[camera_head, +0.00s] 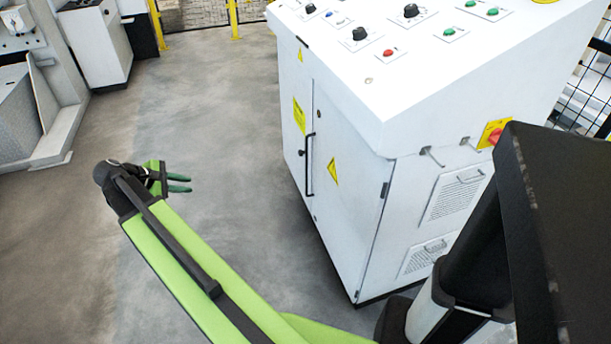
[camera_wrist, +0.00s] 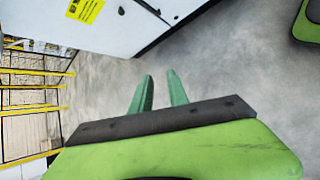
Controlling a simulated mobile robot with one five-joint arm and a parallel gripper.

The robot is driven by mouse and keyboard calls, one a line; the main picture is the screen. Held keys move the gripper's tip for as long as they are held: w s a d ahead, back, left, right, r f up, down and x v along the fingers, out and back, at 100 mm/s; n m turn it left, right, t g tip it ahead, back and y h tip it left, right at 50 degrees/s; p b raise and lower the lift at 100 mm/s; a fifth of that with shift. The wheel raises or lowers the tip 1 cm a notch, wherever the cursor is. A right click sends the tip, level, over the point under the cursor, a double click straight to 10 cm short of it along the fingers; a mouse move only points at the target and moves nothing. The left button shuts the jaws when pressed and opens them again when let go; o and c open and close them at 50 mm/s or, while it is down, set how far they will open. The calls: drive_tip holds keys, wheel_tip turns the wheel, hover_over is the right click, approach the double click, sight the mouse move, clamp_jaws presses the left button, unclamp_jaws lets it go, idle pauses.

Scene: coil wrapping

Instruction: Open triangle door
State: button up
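The white control cabinet (camera_head: 350,120) has a door with a yellow triangle sticker (camera_head: 333,172). This triangle door (camera_head: 345,215) looks closed. A long black vertical handle (camera_head: 309,164) sits near its left edge. My gripper (camera_head: 189,183) is left of the cabinet, apart from the handle, with its dark green fingers pointing right toward the cabinet. In the wrist view, the fingers of my gripper (camera_wrist: 160,75) have a gap between them with bare floor showing through, and they hold nothing. The cabinet front (camera_wrist: 110,25) shows at the top left there, with the triangle sticker out of sight.
A neighbouring door with a yellow rectangular label (camera_head: 299,115) is left of the handle. Buttons and knobs (camera_head: 411,11) are on the sloped top. Grey machinery (camera_head: 40,110) stands at the far left. The floor (camera_head: 225,130) between my gripper and the cabinet is clear.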

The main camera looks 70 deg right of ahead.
drive_tip(key=s+d+f+n+g+h+b, duration=0.15)
drive_tip(key=s+d+f+b, duration=0.25)
drive_tip(key=d+b, duration=0.4)
drive_tip(key=s+d+f+n+g+h+b, duration=0.1)
drive_tip(key=s+d+f+g+h+b, duration=0.25)
drive_tip(key=d, duration=0.65)
drive_tip(key=n+g+b, duration=0.3)
drive_tip(key=b, duration=0.7)
approach(306, 148)
drive_tip(key=x, duration=1)
drive_tip(key=shift+d+f, duration=0.15)
drive_tip(key=shift+d, duration=0.15)
clamp_jaws()
